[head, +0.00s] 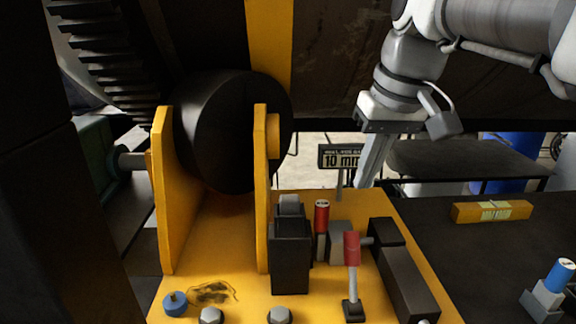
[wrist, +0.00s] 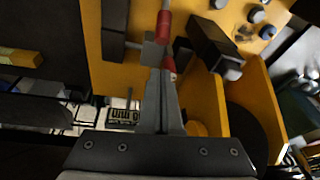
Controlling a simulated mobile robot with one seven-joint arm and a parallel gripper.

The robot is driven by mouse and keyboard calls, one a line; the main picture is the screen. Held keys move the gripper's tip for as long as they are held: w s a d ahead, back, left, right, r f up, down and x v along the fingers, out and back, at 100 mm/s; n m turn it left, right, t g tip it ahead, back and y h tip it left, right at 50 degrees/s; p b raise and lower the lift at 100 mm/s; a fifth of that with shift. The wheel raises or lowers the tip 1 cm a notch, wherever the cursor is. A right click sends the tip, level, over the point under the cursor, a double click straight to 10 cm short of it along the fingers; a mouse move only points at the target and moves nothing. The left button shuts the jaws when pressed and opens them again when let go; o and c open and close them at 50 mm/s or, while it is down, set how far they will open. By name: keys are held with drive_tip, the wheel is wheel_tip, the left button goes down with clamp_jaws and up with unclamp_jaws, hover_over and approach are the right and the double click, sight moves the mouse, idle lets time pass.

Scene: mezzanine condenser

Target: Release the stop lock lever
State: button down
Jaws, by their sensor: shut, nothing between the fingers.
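A lever with a red grip (head: 352,248) on a grey stalk stands nearly upright on the yellow base plate (head: 225,268). Its red grip also shows at the top of the wrist view (wrist: 164,25). A shorter red cylinder (head: 321,216) stands behind it to the left, beside a grey block (head: 342,238). No label shows which is the stop lock lever. My gripper (head: 365,183) is shut and empty, pointing down behind and above these parts. In the wrist view its fingertips (wrist: 158,73) overlap the red cylinder and grey block; contact cannot be told.
A black block (head: 291,250) stands left of the red cylinder and a long black housing (head: 402,270) stands right. A black roller (head: 228,135) sits between yellow brackets. A "10 mm" sign (head: 341,157) rises near my fingers. A yellow bar (head: 492,211) lies on the dark surface at right.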

sight(352, 265)
drive_tip(key=x, duration=1)
drive_tip(key=shift+s, duration=0.1)
idle(0.6)
